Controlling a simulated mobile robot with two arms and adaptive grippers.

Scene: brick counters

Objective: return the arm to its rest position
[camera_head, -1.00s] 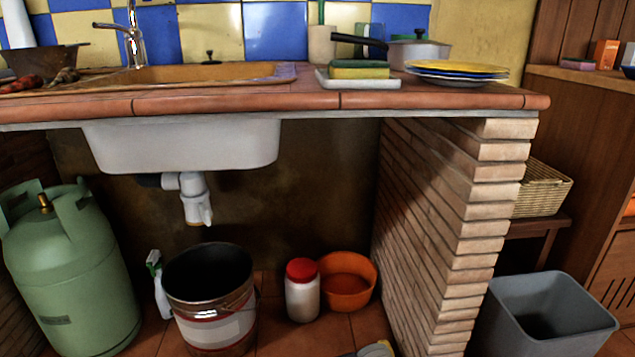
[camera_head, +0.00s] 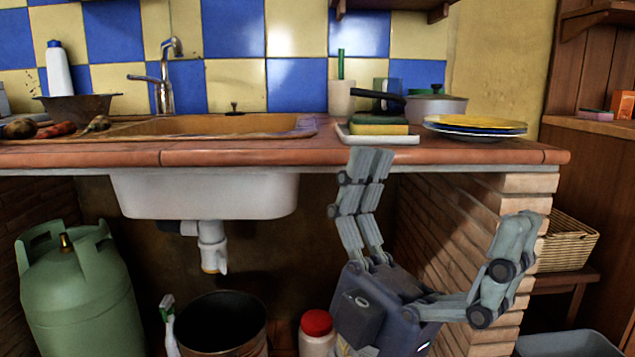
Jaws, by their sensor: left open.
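My left gripper (camera_head: 440,205) is in the lower right middle of the head view, in front of the counter and the brick pillar. Its two grey jointed fingers are spread wide apart, with nothing between them. One fingertip overlaps the counter's front edge in the picture; I cannot tell whether it touches. The dark gripper body is at the bottom, and the arm behind it is out of view. My right gripper is not in view.
The tiled counter (camera_head: 240,157) carries a sponge (camera_head: 378,126) on a white tray, stacked plates (camera_head: 475,125) and a pot (camera_head: 436,107). Below are a green gas cylinder (camera_head: 85,295), a bucket (camera_head: 222,325) and a red-lidded jar (camera_head: 316,323). A brick pillar (camera_head: 528,183) stands at right.

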